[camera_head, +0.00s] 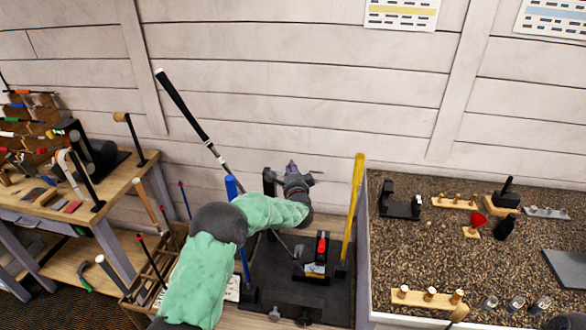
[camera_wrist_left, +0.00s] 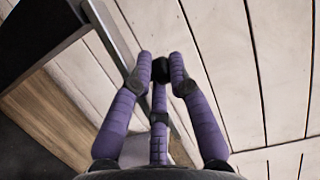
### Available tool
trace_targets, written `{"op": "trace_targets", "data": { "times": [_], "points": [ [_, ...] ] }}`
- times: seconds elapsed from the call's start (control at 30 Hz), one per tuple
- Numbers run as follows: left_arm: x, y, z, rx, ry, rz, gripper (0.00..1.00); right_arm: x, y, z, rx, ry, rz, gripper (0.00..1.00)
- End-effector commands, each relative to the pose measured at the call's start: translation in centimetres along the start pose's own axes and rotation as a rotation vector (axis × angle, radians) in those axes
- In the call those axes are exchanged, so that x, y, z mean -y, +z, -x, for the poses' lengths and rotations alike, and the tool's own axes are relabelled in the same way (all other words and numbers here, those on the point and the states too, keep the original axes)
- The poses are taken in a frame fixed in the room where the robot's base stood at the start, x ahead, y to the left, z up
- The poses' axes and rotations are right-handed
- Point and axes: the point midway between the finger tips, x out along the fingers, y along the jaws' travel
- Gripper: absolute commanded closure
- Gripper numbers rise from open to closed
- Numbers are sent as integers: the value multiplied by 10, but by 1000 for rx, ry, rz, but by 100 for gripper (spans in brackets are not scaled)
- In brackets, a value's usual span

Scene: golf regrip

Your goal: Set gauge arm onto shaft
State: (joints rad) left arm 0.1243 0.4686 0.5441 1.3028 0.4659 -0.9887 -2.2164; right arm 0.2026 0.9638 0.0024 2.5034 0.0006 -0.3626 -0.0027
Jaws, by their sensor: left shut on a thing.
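My left gripper (camera_head: 290,165) has purple fingers and is raised over the dark bench mat, beside a black post (camera_head: 268,180). In the left wrist view its fingertips (camera_wrist_left: 160,68) close around a small dark rounded piece (camera_wrist_left: 160,70), which may be part of the gauge arm; most of it is hidden. A golf club with a black grip (camera_head: 183,105) and a thin shaft (camera_head: 218,157) slants down from upper left; its lower part is hidden behind my left arm. A grey bar (camera_wrist_left: 112,38) passes behind the fingers in the wrist view; I cannot tell whether they touch.
A black-and-red fixture (camera_head: 320,250) stands on the dark mat (camera_head: 270,288), with a yellow upright (camera_head: 353,205) to its right and a blue upright (camera_head: 231,187) to its left. A gravel-topped table (camera_head: 400,265) with small parts is right, a tool bench (camera_head: 125,180) left.

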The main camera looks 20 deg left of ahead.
Motion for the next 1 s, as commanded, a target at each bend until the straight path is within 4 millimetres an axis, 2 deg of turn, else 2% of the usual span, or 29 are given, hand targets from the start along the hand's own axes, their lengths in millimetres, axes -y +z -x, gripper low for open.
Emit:
{"op": "trace_targets", "data": {
  "times": [0.17, 0.5, 0.8, 1.0],
  "points": [
    [1, 8, 8, -105, -3, -1, 100, -2, 0, -6, 0, 0, 0, 60],
    [-1, 19, 21, -288, -5, -1, 100, -10, -1, -29, 0, 0, 0, 60],
    [0, 25, 27, -388, -4, -1, 100, -16, -2, -46, 0, 0, 0, 60],
    [1, 27, 28, -417, -3, 0, 100, -18, -2, -50, 0, 0, 0, 60]
  ]
}}
